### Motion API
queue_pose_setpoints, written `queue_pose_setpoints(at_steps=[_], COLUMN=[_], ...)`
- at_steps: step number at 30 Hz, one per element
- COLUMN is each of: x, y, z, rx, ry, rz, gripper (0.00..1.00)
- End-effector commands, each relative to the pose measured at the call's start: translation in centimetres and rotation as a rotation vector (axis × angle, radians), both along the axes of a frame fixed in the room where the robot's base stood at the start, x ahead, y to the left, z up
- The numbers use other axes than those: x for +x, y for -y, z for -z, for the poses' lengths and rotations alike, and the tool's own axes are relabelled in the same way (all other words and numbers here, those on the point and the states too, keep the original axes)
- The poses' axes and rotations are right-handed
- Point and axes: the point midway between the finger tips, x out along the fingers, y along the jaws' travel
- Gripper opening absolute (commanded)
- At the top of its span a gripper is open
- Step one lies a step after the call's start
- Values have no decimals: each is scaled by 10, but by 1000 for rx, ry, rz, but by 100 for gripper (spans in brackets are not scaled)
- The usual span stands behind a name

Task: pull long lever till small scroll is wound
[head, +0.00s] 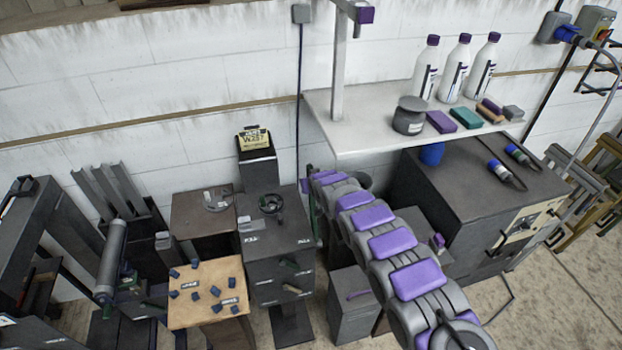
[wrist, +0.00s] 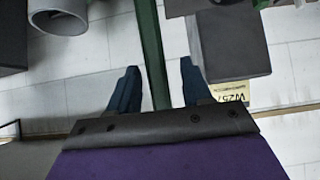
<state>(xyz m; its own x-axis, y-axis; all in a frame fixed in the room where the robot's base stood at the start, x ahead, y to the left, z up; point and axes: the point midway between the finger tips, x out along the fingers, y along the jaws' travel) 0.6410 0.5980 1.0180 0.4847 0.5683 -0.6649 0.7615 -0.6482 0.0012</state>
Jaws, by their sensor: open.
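In the wrist view my gripper (wrist: 158,68) is open, with one dark blue finger on each side. A long green bar (wrist: 151,35), which looks like the lever, runs down the picture between the fingers with a gap on both sides. I cannot tell its depth relative to the fingertips. In the head view my gripper (head: 308,184) is at the far end of my purple and grey arm, right of the dark cabinet (head: 278,235) with the "PULL" labels; the fingers are too small to read there. I cannot make out the small scroll for certain.
A yellow W257 sign (head: 254,138) tops the post behind the cabinet. A wooden board (head: 207,292) with blue pieces stands left, beside a grey roller (head: 111,259). A white shelf (head: 349,133) with bottles (head: 456,70) and a dark bench (head: 478,190) stand right.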

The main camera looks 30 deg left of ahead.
Motion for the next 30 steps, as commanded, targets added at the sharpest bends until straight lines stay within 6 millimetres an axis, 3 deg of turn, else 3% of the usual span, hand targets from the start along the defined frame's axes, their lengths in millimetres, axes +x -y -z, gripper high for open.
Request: queue_pose_setpoints(at_steps=[1, 7, 30], x=[-2, -12, -45], y=[5, 19, 52], z=[-10, -26, -67], rx=[-4, -1, -3], ry=[0, 2, 1], rz=[1, 2, 2], gripper=[49, 49, 49])
